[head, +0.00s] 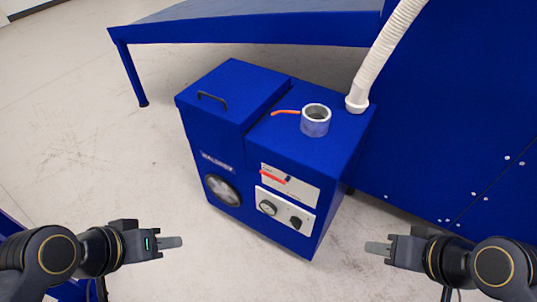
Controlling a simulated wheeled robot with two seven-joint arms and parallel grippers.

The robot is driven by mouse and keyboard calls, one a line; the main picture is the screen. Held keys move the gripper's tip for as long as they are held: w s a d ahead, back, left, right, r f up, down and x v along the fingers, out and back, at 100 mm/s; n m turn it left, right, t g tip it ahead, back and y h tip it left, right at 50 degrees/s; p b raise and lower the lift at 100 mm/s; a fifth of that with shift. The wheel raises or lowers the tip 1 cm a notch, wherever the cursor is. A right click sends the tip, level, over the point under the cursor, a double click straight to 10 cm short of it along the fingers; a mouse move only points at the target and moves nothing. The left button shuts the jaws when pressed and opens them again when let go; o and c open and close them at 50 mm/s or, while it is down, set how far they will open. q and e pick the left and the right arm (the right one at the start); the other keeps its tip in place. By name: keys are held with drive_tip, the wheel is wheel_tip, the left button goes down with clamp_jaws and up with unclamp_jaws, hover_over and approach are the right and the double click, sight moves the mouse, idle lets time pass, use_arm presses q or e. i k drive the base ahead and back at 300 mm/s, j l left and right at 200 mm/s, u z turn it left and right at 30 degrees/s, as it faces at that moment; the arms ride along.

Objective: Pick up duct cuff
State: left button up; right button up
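A white corrugated duct (394,40) hangs down at the upper right. The cuff (357,104) at its lower end is a wider white ring and appears to rest on the back right of a blue machine's top. A grey metal collar (315,127) with an open top stands upright on the same top, left of the cuff and apart from it. My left gripper (172,242) is low on the left and my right gripper (377,248) is low on the right. Both are away from the cuff, with nothing visible at their tips. Their finger gaps cannot be made out.
The blue machine (225,140) has a lid handle (212,99), gauges on its front and an orange lever (286,112) beside the collar. A blue table (250,25) stands behind. A large blue panel (460,110) bounds the right. Pale floor lies open at left.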

sight(357, 102)
drive_tip(key=i+j, duration=0.25)
drive_tip(key=i, duration=0.2)
drive_tip(key=i+j, duration=0.2)
drive_tip(key=i, duration=0.25)
drive_tip(key=i+j, duration=0.25)
drive_tip(key=i, duration=0.15)
